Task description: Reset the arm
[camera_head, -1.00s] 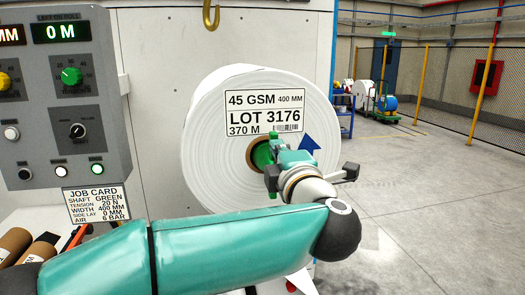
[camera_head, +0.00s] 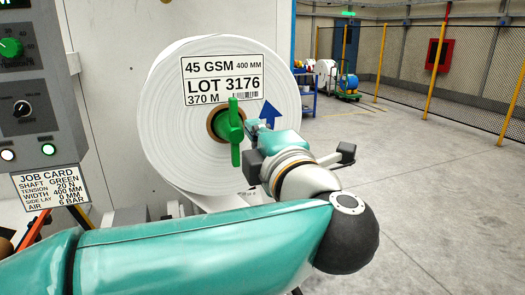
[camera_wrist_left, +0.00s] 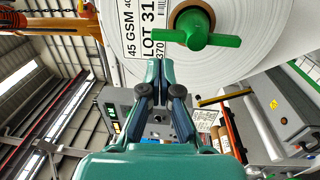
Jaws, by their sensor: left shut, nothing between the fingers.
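My left gripper (camera_head: 254,130) is in front of the white paper roll (camera_head: 168,130), just right of the green T-shaped handle (camera_head: 234,132) at the roll's core. The handle's bar stands upright in the head view. In the left wrist view, the left gripper (camera_wrist_left: 155,68) is shut with nothing between its fingers, and the green handle (camera_wrist_left: 195,35) is apart from it, up and to the right. My left arm's teal links cross the bottom of the head view. The right gripper is not in view.
A grey control panel (camera_head: 25,85) with knobs and lit buttons is at the left, a job card (camera_head: 52,190) below it. A blue cart (camera_head: 306,90) and a yellow-posted mesh fence (camera_head: 445,80) stand behind. The floor at right is clear.

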